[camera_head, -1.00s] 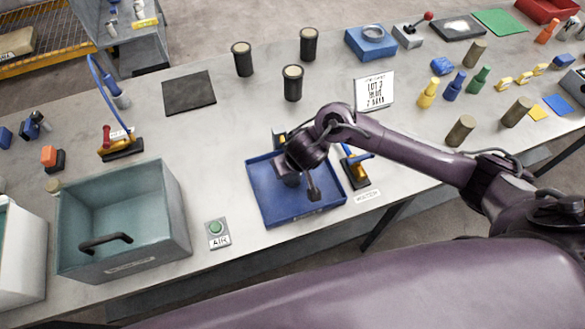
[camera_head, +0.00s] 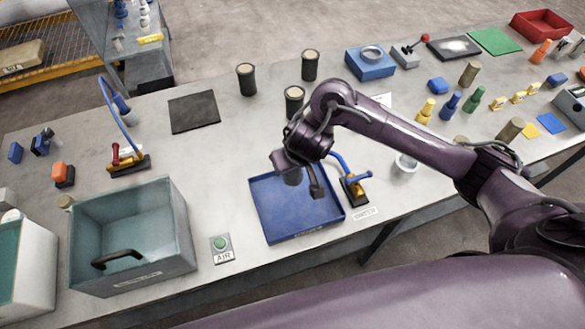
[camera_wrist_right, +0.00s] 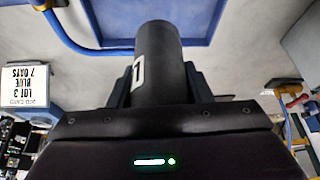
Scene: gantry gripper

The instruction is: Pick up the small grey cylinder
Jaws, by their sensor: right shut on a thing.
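The small grey cylinder (camera_wrist_right: 158,62) is dark grey with a white mark and stands between the two fingers of my right gripper (camera_wrist_right: 160,88) in the wrist view. The gripper is shut on it. In the head view my right gripper (camera_head: 293,172) is over the blue tray (camera_head: 264,228), and the cylinder shows as a dark shape just below it. The cylinder appears lifted above the tray floor, though the exact gap is hard to judge. My left gripper is not in view.
A blue-and-yellow tool (camera_head: 354,188) stands right of the tray, with a white cup (camera_head: 404,165) beyond. Three dark cylinders with pale tops, one here (camera_head: 246,80), stand behind. A teal bin (camera_head: 182,230) and green AIR button (camera_head: 221,243) are left.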

